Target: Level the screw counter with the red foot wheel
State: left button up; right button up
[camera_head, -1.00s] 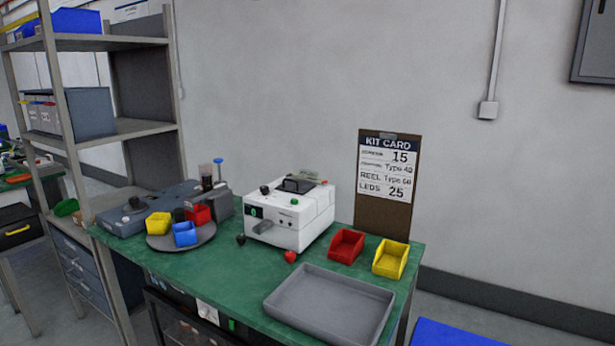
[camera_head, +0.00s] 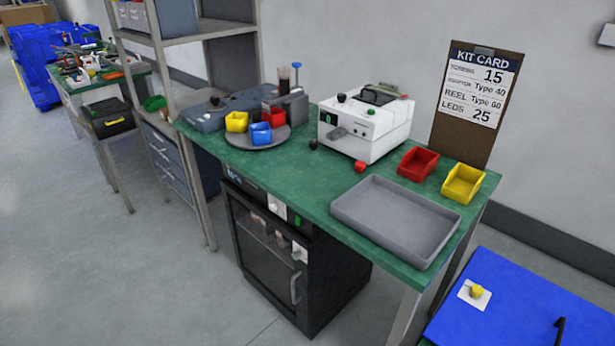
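The screw counter is the white box-shaped machine (camera_head: 372,133) on the green bench, with a dark handle on top and a small spout at its front. The red foot wheel (camera_head: 360,166) shows at the base of its front right corner. A dark foot wheel (camera_head: 313,144) shows at its front left corner. I cannot tell from here whether the counter is tilted. Neither of my grippers is in view.
The green bench (camera_head: 290,181) carries a grey tray (camera_head: 395,252), a red bin (camera_head: 417,164), a yellow bin (camera_head: 463,183) and a round plate with small bins. A kit card (camera_head: 481,85) stands behind. A black cabinet (camera_head: 265,241) is below. Floor at left is clear.

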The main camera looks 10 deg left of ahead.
aim_at(360, 167)
jog(key=i+j, duration=0.35)
jog(key=i+j+u, duration=0.1)
jog(key=i+j, duration=0.25)
jog(key=i, duration=0.25)
